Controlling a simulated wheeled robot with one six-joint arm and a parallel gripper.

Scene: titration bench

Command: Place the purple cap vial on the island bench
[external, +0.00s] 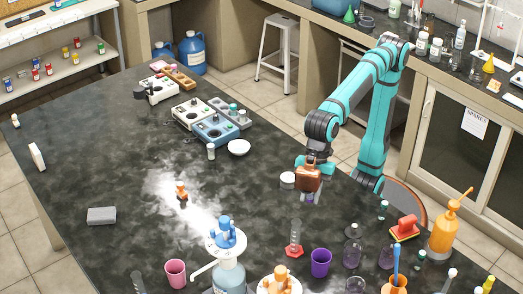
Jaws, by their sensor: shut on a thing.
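My gripper (309,189) is at the right side of the island bench (130,175), a large bench with a mottled black top. It points down and is shut on the purple cap vial (310,198), of which only a small purplish part shows below the fingers. The rest of the vial is hidden by the gripper. I cannot tell whether the vial touches the bench top or hangs just above it.
A white round container (287,180) stands just left of my gripper. A white bowl (239,147) and a blue instrument (215,131) are farther back. A purple cup (321,262) and a glass cylinder on a red base (295,240) stand in front. The bench's left-middle is mostly clear.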

